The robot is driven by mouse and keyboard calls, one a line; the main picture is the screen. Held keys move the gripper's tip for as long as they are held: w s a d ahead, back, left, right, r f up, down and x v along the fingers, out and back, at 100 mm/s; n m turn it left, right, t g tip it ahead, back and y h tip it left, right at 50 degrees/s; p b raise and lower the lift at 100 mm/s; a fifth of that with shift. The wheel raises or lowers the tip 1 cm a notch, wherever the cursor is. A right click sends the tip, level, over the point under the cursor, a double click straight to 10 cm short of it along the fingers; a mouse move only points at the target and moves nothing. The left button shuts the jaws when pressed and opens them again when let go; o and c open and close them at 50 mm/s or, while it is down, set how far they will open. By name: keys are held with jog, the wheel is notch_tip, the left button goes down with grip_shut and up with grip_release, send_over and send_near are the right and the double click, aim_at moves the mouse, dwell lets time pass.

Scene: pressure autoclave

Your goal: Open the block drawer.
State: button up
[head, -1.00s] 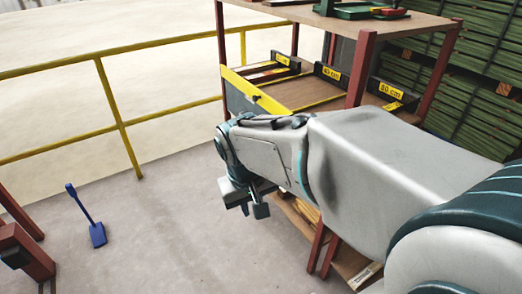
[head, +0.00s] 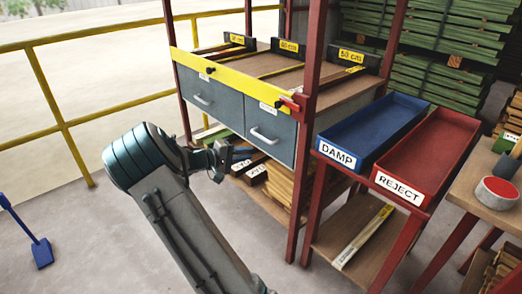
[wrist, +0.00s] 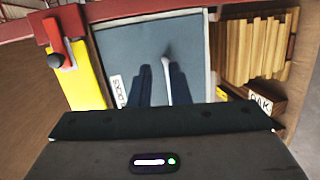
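The block drawer (head: 268,132) is the right one of two grey drawers under the yellow-edged bench top, and it looks closed. Its pale bar handle (head: 263,136) runs across its front. In the wrist view the drawer front (wrist: 150,50) fills the middle, turned sideways, with a partly readable label (wrist: 118,90). My gripper (head: 246,153) is in front of the drawers, a little left of and below the handle. In the wrist view its two dark fingers (wrist: 161,82) are apart, with the handle (wrist: 167,80) showing between them. I cannot tell the remaining gap to the handle.
The other grey drawer (head: 205,97) is to the left. A red post (head: 306,150) stands just right of the block drawer. A red clamp (head: 291,104) sits on the yellow edge above. Blue (head: 372,130) and red (head: 428,150) trays are at the right. Open floor lies left.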

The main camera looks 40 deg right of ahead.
aim_at(261, 136)
jog(key=w+f+n+t+h+b, duration=0.35)
jog(key=w+f, duration=0.25)
jog(key=w, duration=0.2)
jog(key=shift+m+h, duration=0.45)
jog(key=shift+h, duration=0.1)
jog(key=p+x, duration=0.1)
jog(key=x, duration=1.2)
jog(key=shift+d, duration=0.35)
grip_shut()
